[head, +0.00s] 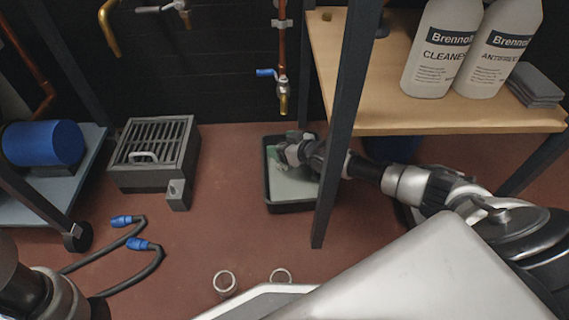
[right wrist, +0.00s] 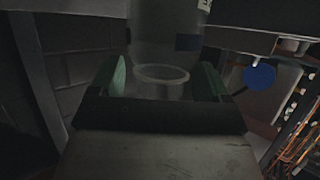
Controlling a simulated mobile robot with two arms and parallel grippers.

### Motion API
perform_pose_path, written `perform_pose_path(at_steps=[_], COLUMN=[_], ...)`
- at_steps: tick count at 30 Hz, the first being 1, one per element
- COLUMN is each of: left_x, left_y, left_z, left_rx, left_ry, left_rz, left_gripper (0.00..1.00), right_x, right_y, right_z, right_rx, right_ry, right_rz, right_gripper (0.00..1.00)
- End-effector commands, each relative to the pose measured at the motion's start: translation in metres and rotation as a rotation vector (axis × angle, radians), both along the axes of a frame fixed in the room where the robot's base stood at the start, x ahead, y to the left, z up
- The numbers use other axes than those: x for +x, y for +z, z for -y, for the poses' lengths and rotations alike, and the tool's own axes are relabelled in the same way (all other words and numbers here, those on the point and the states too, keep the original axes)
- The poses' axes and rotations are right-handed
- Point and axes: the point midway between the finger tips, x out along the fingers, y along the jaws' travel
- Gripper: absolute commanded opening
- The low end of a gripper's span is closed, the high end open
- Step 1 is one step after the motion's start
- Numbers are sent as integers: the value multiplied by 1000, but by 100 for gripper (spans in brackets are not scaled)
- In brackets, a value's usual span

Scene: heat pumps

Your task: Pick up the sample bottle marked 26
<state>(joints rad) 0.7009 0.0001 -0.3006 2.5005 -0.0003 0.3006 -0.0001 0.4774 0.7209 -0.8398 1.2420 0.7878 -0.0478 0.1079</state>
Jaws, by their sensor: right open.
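My right gripper (head: 292,152) reaches in from the right over a black tray (head: 290,208) on the floor. The right wrist view shows its two green-lined fingers (right wrist: 163,78) apart. A clear round rim (right wrist: 162,72) shows between them, below a larger see-through body with a dark label patch (right wrist: 187,42). I cannot tell whether these are one vessel or two, and no number 26 can be read. In the head view the gripper hides part of the tray, and no bottle there can be made out clearly. My left gripper is out of view; only part of its arm shows at lower left.
A dark shelf post (head: 338,135) stands just right of the tray. The wooden shelf (head: 450,116) holds two white bottles, CLEANER (head: 437,50) and another (head: 497,55). A tap with a blue lever (head: 267,73) hangs above. A grated box (head: 155,150) and blue-ended hoses (head: 140,244) are left.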

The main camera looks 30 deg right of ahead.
Motion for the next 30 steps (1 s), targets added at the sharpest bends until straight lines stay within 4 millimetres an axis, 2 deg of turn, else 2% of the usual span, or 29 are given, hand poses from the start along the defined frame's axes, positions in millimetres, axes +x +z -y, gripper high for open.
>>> perform_pose_path(at_steps=[1,3,11,14,26,27,30], left_x=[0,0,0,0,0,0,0], left_y=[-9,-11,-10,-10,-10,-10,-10], left_z=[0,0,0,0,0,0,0], left_rx=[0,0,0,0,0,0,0], left_ry=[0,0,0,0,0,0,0], left_rz=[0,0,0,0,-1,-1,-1], left_gripper=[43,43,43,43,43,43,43], right_x=[6,10,11,11,10,10,10], right_y=[-6,-5,-4,-4,-6,-6,-7], right_z=[-2,-3,-4,-4,-4,-4,-4], right_rx=[1,1,1,1,-1,-2,-2], right_ry=[0,-1,0,0,0,0,0], right_rz=[2,2,-1,0,-4,-5,-6], right_gripper=[77,77,77,65,4,0,0])
